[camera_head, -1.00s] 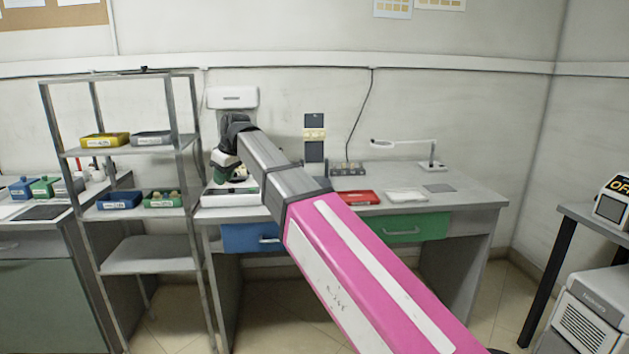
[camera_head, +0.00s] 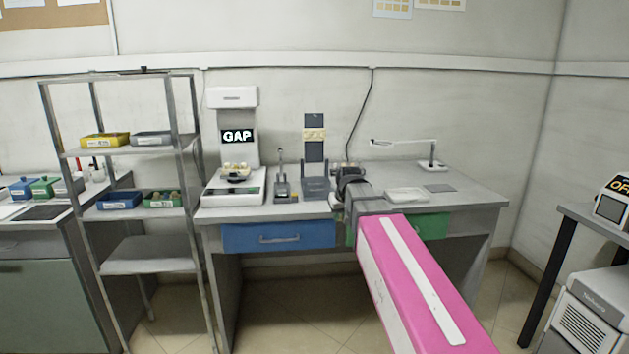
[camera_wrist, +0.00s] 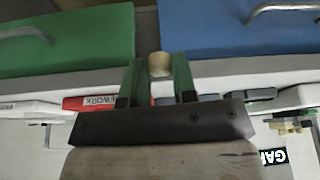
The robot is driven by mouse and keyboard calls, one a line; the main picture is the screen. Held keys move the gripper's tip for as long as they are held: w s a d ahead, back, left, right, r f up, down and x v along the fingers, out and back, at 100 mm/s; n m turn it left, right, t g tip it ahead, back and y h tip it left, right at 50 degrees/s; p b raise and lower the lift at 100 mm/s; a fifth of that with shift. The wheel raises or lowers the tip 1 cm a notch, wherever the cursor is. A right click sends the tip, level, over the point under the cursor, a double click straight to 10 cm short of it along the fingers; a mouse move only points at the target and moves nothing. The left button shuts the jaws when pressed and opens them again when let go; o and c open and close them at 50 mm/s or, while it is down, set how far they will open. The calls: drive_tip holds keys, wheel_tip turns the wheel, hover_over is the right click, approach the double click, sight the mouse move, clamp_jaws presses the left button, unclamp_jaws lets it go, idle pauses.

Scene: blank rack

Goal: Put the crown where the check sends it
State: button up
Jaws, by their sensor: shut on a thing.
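The crown (camera_wrist: 159,65) is a small cream piece held between the green fingers of my gripper (camera_wrist: 158,72) in the wrist view. In the head view my wrist covers the crown and fingers, near the bench's front edge, right of the middle. The check stand at the bench's left shows GAP on its display (camera_head: 237,136); a pale dental model (camera_head: 236,170) sits on it. The wrist view, seen upside down, shows a red tray (camera_wrist: 96,103) with a partly hidden label ending in "WORK", behind my gripper. My arm hides this tray in the head view.
A white tray (camera_head: 407,195) lies right of my wrist, below a lamp (camera_head: 405,143). A blue drawer (camera_head: 278,235) and a green drawer (camera_head: 433,226) are under the bench top. A rack (camera_head: 150,255) with several small labelled bins stands at the left.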

drive_tip(key=s+d+f+m+h, duration=0.1)
drive_tip(key=s+d+f+m, duration=0.2)
drive_tip(key=d, duration=0.6)
drive_tip(key=w+a+r+n, duration=0.1)
drive_tip(key=w+a+r, duration=0.9)
drive_tip(key=w+r, duration=0.4)
drive_tip(key=w+d+f, duration=0.1)
drive_tip(key=d, duration=0.2)
drive_tip(key=w+d+f, duration=0.2)
drive_tip(key=d, duration=0.1)
drive_tip(key=w+d+f, duration=0.1)
drive_tip(key=d+f, duration=0.1)
drive_tip(key=d, duration=0.1)
drive_tip(key=shift+w+d+f, duration=0.1)
drive_tip(key=shift+w+f, duration=0.05)
drive_tip(key=shift+f, duration=2.05)
drive_tip(key=shift+f, duration=0.25)
